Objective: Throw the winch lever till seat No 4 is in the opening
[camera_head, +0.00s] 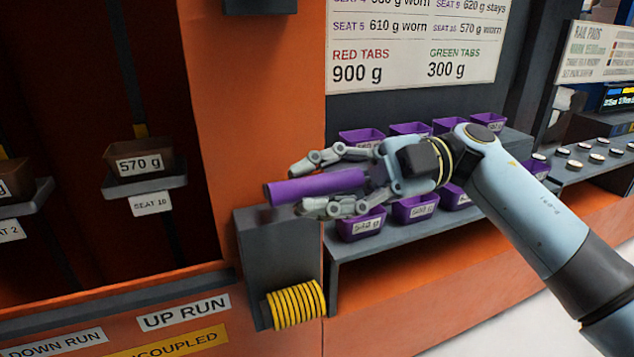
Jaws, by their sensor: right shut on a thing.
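My right gripper (335,182) is shut around a purple cylindrical bar (300,189), which looks like the grip of the winch lever. The bar lies roughly level above a dark grey box (262,250) on the orange frame; where it joins the box is hard to see. In the opening at left, a brown bucket (145,163) marked 570 g sits on a seat (150,188) labelled SEAT 10. At the far left edge a second seat (12,230) is cut off, its label ending in "AT 2". No seat labelled 4 shows. My left gripper is out of view.
A yellow coil (295,304) sticks out low on the grey box. Behind my right gripper a grey shelf (350,250) holds several purple buckets (415,209). A sign board (415,72) stands above. Labels UP RUN (184,312) and DOWN RUN are at lower left.

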